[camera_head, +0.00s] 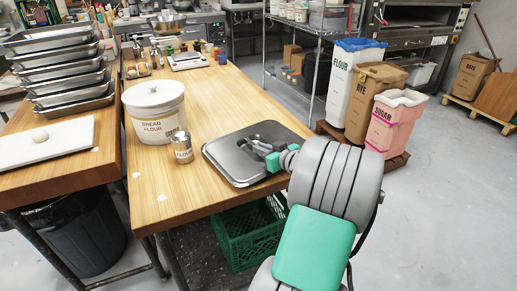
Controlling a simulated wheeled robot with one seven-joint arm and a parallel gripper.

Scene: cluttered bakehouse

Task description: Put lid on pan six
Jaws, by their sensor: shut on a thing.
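A rectangular steel lid (226,158) with rounded corners is on or just above the wooden table, near its right edge. My gripper (262,147) reaches over it from the right and is shut on it near its middle; the exact hold is small and partly hidden by my arm. I cannot tell whether a pan is under the lid. Several shallow steel pans (66,58) form a spread stack at the left. I can read no number on them, so I cannot tell which is pan six.
A white bread flour tub (153,110) and a small flour tin (182,148) stand left of the lid. A white board (45,142) lies in front of the pans. A scale (187,61) sits farther back. Flour, rye and sugar bins (395,122) stand right; a green crate (248,235) is below.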

